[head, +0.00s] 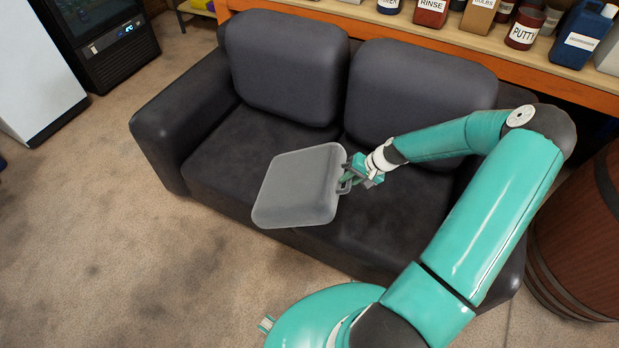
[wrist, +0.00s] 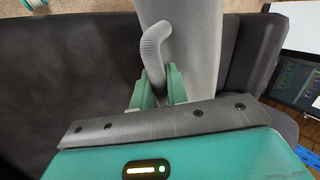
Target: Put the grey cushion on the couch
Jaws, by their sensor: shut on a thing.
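The grey cushion (head: 298,187) is a flat, rounded square with a handle on its right side. My gripper (head: 350,176) is shut on that handle. In the wrist view the fingers (wrist: 160,90) close on the ribbed handle, and the cushion (wrist: 196,40) stands edge-on beyond them. The dark couch (head: 222,158) has two back cushions and a wide seat. The held cushion shows in front of the seat's middle and front edge, tilted, and seems to hang above it. I cannot tell whether any part touches. The couch also shows in the wrist view (wrist: 60,90).
A wooden shelf with an orange edge (head: 400,25) stands behind the couch, holding bottles and cans. A barrel (head: 585,235) is at the right. A black glass-front cabinet (head: 105,45) and a white cabinet (head: 35,75) are at upper left. The carpet (head: 120,240) at left is clear.

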